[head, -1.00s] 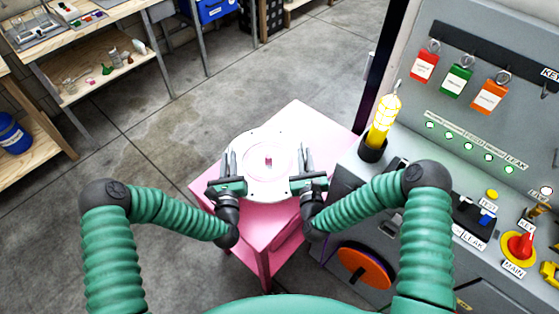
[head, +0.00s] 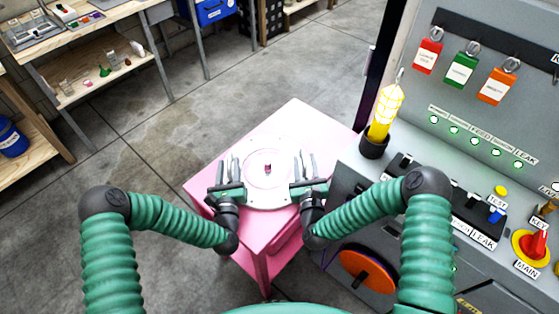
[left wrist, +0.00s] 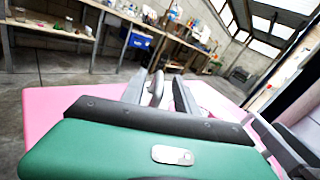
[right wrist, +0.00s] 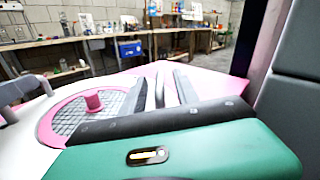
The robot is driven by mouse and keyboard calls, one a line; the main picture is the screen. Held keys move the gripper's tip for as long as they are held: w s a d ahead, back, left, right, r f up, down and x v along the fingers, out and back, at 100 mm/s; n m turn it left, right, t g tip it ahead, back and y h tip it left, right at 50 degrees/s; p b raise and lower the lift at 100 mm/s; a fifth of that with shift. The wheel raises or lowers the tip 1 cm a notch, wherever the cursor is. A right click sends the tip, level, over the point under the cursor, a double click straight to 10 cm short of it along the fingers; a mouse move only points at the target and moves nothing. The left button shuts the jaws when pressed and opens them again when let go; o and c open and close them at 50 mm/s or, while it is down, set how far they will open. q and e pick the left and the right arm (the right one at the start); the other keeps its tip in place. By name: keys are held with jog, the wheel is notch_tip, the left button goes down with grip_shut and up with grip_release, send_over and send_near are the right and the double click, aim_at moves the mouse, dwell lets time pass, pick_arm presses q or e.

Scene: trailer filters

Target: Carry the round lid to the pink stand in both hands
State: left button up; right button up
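The round lid (head: 258,180) is a pale disc with a mesh window, a pink ring and a small pink knob. It appears to lie flat on the pink stand (head: 298,118). My left gripper (head: 229,170) is at the lid's left side and my right gripper (head: 306,167) at its right side. In the left wrist view a grey upright piece stands between the spread fingers (left wrist: 160,92), with gaps beside it. The right wrist view shows a similar piece between the open fingers (right wrist: 161,88), with the lid's mesh window (right wrist: 75,115) to the left.
Wooden workbenches (head: 105,80) are at the back left. The concrete floor between is clear.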

pick_arm(q)
jog(key=s, duration=1.1)
jog(key=shift+s+f, duration=0.1)
jog(key=shift+s, duration=0.3)
pick_arm(e)
jog(key=s, duration=1.2)
